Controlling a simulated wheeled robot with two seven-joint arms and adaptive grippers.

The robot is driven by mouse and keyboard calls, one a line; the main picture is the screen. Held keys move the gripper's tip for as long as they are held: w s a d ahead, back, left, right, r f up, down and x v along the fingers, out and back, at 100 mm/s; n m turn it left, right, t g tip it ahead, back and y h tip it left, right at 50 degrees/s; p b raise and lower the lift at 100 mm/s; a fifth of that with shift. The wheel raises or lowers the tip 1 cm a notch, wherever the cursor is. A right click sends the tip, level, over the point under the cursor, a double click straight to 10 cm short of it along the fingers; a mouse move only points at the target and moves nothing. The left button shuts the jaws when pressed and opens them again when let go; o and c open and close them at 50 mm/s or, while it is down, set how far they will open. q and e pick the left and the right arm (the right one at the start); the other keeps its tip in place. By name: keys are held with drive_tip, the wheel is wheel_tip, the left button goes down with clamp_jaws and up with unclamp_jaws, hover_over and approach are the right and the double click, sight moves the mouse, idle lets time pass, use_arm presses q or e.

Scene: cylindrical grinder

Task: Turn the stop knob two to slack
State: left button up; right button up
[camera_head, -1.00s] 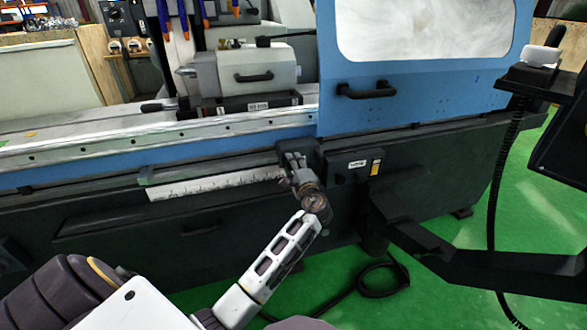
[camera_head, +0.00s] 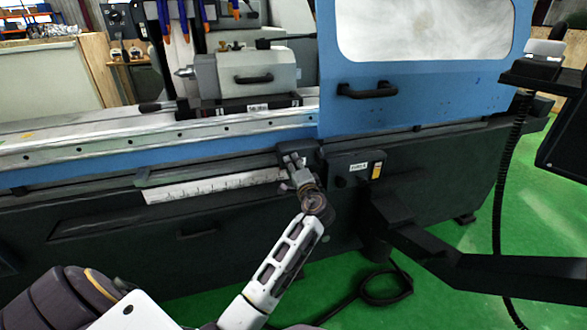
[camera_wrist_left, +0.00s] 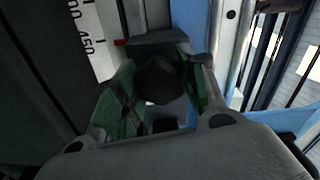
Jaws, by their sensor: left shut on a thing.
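My left gripper (camera_head: 292,163) is at the front of the grinder, at the right end of the white ruler scale (camera_head: 215,185). In the left wrist view its two fingers (camera_wrist_left: 160,95) are on either side of a dark round knob (camera_wrist_left: 160,78), and it is shut on this knob. The knob stands at a dark block (camera_head: 300,150) on the rail, which the gripper partly hides in the head view. I cannot read a mark on the knob that tells its turn. My right gripper is not in view.
A black box with a label and a yellow part (camera_head: 355,170) is just right of the gripper. The blue door (camera_head: 420,100) with a black handle (camera_head: 367,90) is above. A dark arm bracket (camera_head: 480,265) reaches out at lower right. Green floor (camera_head: 450,230) lies in front.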

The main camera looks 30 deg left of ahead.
use_arm(q)
drive_tip(key=shift+f, duration=0.1)
drive_tip(key=o, duration=1)
drive_tip(key=shift+o, duration=0.2)
drive_tip(key=v, duration=0.7)
drive_tip(key=shift+s+d, duration=0.15)
drive_tip(key=shift+d, duration=0.05)
